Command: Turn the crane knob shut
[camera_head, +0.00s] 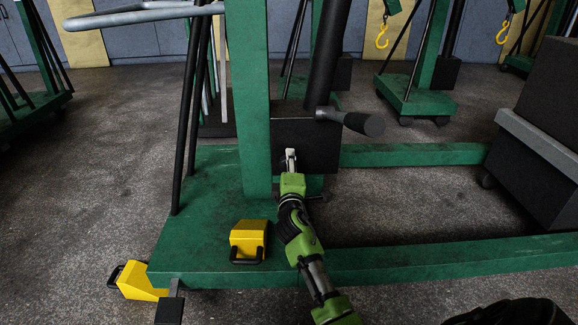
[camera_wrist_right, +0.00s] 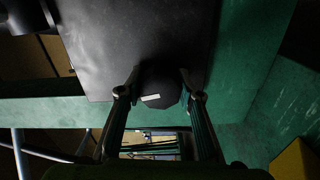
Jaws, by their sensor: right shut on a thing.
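The green crane (camera_head: 247,100) stands in front of me, with a black pump block (camera_head: 322,145) low beside its post. My right gripper (camera_head: 290,158) reaches up to the front of this block. In the right wrist view the dark round knob (camera_wrist_right: 158,86) sits against the block and carries a small white mark. The right gripper's fingertips (camera_wrist_right: 161,84) are on either side of the knob, shut on it. In the head view the gripper hides the knob. My left gripper is not in view.
A lever with a dark grip (camera_head: 365,123) sticks out to the right just above my gripper. Yellow wheel chocks (camera_head: 247,238) (camera_head: 138,281) are at lower left, one on the green base. A grey and black box (camera_head: 540,135) stands at right. More cranes are behind.

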